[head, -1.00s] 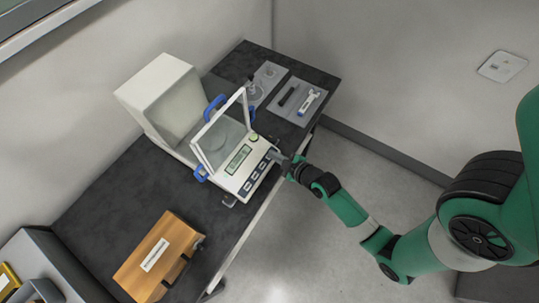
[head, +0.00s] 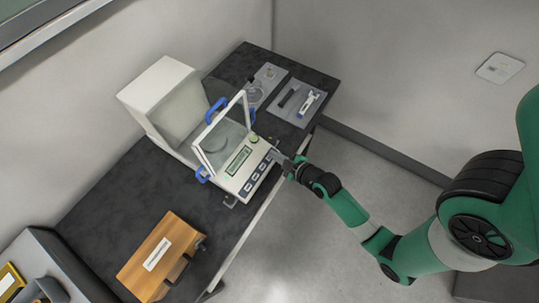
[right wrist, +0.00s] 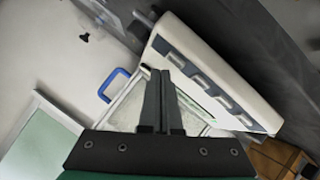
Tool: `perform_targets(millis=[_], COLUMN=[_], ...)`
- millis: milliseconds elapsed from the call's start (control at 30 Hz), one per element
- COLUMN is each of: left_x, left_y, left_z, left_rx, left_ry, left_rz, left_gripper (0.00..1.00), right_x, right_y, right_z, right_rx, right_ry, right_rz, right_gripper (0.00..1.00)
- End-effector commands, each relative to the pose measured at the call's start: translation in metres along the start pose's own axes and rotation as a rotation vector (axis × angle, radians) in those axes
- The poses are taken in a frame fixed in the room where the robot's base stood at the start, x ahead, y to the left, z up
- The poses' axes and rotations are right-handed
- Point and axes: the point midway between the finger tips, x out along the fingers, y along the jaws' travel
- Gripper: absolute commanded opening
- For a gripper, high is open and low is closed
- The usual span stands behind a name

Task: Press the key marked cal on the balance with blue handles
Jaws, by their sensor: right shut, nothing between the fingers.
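The balance with blue handles (head: 231,187) stands on the dark table, its clear framed shield raised at a slant. Its front panel has a lit display (head: 238,160) and a row of dark blue keys (head: 255,177); their markings are too small to read. The row of keys also shows in the right wrist view (right wrist: 198,81). My right gripper (head: 275,154) is shut and empty, at the far right end of the key row. In the right wrist view its fingertips (right wrist: 160,73) overlap the panel's edge near the end key; I cannot tell whether they touch. My left gripper is not in view.
A white box-shaped cover (head: 158,88) stands behind the balance. A grey tray (head: 306,117) with small tools lies at the far end. A wooden box (head: 150,275) with a label sits at the near end. Bare table lies between it and the balance.

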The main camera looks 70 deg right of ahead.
Motion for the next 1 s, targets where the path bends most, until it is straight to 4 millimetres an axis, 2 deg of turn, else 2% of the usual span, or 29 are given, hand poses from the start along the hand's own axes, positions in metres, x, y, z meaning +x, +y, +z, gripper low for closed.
perform_targets(millis=[233,700,1000], left_x=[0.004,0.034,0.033], left_y=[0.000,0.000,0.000], left_z=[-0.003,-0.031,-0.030], left_rx=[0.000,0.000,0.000], left_ry=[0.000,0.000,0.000], left_rz=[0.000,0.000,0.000], left_gripper=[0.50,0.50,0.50], right_x=[-0.003,-0.035,-0.035], right_y=[0.003,0.026,0.025], right_z=[-0.003,-0.026,-0.025], right_rx=[0.000,0.000,-0.001], right_ry=[0.000,-0.001,0.000], right_rz=[0.000,0.000,0.000], right_gripper=[0.00,0.00,0.00])
